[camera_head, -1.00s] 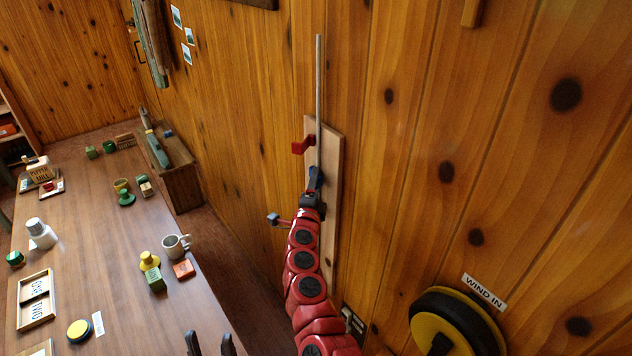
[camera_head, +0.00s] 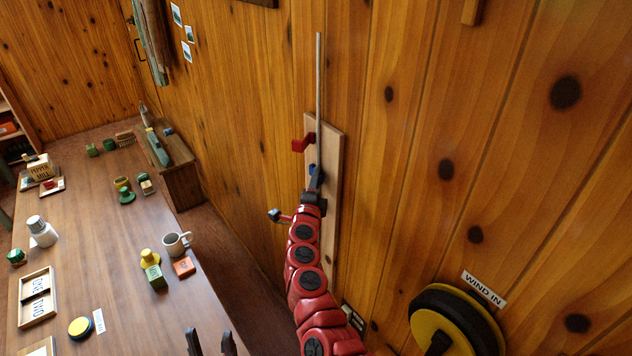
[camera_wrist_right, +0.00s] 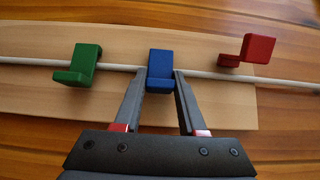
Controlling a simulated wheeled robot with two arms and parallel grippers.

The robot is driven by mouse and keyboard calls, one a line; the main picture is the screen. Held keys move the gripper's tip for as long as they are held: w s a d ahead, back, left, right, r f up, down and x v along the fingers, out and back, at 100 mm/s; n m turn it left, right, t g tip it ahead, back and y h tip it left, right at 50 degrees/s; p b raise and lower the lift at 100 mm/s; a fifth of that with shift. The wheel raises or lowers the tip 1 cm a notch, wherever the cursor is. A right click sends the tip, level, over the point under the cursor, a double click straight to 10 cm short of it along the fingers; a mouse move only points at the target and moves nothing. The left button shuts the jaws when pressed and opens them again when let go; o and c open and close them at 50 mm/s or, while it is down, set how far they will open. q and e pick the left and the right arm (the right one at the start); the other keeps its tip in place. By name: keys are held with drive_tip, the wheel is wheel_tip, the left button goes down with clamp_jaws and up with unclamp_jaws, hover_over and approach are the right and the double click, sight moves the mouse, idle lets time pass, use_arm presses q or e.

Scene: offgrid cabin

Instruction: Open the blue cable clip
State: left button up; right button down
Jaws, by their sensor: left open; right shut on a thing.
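The blue cable clip (camera_wrist_right: 160,68) sits on a pale cable (camera_wrist_right: 215,76) along a light wooden board (camera_wrist_right: 225,100). It also shows in the head view (camera_head: 313,170), just past my right fingertips. My right gripper (camera_wrist_right: 160,76) is shut on the blue clip, one finger against each side. A green clip (camera_wrist_right: 80,66) lies left of it in the wrist view, and a red clip (camera_wrist_right: 256,48) lies right. In the head view the red clip (camera_head: 303,143) is above the blue one. The green clip is not discernible there. My left gripper (camera_head: 210,340) is open and empty at the bottom edge.
The board hangs on a plank wall (camera_head: 400,150). A yellow and black wheel (camera_head: 455,325) under a "WIND IN" label is at lower right. A table (camera_head: 90,210) with a mug (camera_head: 176,243), blocks and frames stands left. Free floor shows between table and wall.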

drive_tip(key=m+h+b, duration=0.1)
drive_tip(key=h+b, duration=0.1)
drive_tip(key=b, duration=0.1)
drive_tip(key=a+m+g+h+b, duration=0.1)
drive_tip(key=m+h+b, duration=0.1)
drive_tip(key=b, duration=0.1)
drive_tip(key=a+m+g+h+b, duration=0.1)
drive_tip(key=h+b, duration=0.1)
drive_tip(key=b, duration=0.2)
drive_tip(key=shift+f, duration=0.15)
drive_tip(key=shift+c, duration=2.4)
unclamp_jaws()
